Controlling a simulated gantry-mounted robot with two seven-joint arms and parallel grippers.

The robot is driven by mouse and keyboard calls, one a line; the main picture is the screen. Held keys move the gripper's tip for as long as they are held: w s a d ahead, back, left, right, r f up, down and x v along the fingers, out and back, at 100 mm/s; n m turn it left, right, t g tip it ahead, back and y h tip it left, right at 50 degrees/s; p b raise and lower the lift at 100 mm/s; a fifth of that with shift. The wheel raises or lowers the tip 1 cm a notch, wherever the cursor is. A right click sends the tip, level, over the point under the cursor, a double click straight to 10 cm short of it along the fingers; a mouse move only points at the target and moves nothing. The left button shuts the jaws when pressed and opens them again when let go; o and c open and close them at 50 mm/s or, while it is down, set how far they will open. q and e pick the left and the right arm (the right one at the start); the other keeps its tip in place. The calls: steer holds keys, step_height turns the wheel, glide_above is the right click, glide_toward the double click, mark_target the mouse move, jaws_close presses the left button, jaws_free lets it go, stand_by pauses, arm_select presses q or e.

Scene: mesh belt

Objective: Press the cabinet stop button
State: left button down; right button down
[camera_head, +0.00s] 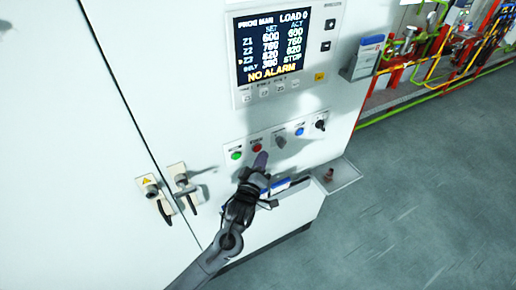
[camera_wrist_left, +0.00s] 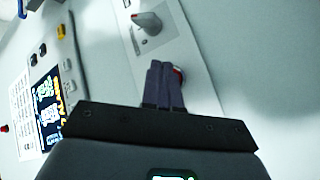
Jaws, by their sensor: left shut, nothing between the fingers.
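The red button (camera_head: 256,148) sits in the row of controls on the cabinet's white front, between a green button (camera_head: 236,155) and a grey selector knob (camera_head: 281,141). My left gripper (camera_head: 261,160) has its fingers closed together, tips pointing at the panel just below the red button in the head view. In the left wrist view, the closed fingers (camera_wrist_left: 162,84) cover most of the red button (camera_wrist_left: 179,74), with only its red edge showing beside the tips. I cannot tell whether they touch it. The right gripper is not in view.
A blue button (camera_head: 299,131) and a black knob (camera_head: 320,125) continue the row. The display (camera_head: 272,46) above reads NO ALARM. A small shelf (camera_head: 340,177) juts out at lower right, holding a small red item. Door handles (camera_head: 182,182) are at left. Pipework stands at upper right.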

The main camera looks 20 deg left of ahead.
arm_select(q)
steer(key=shift+s+d, duration=0.1)
steer(key=shift+d, duration=0.05)
steer(key=s+d, duration=0.1)
steer(key=d, duration=0.1)
steer(key=s+d+p, duration=0.1)
steer(key=s, duration=0.1)
steer(key=shift+d, duration=0.35)
stand_by(0.8)
